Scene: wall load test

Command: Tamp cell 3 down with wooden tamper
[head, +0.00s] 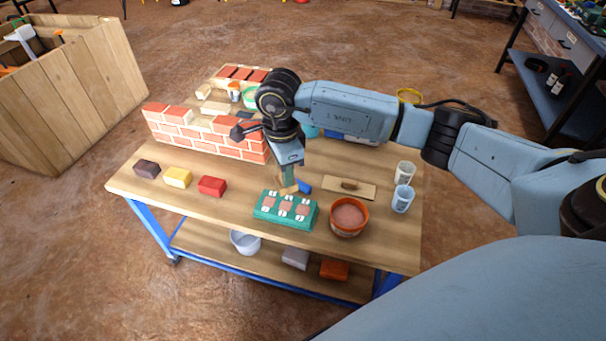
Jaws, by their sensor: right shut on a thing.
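The green mould (263,212) lies near the table's front edge, with several cells in a row holding reddish-brown fill. White labels sit along the cells, too small to read, so I cannot tell which is cell 3. My right gripper (288,171) points down just behind and above the mould. It is shut on the wooden tamper (289,188), whose lower end is at the mould's back edge in the picture. I cannot tell whether the tamper touches the mould. My left gripper is not in view.
An orange pot (348,231) of reddish fill stands right of the mould. A wooden float (349,187) and clear cups (403,199) lie beyond it. Yellow (178,177), red (212,186) and dark (147,169) blocks sit left. A brick wall (205,140) stands behind.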

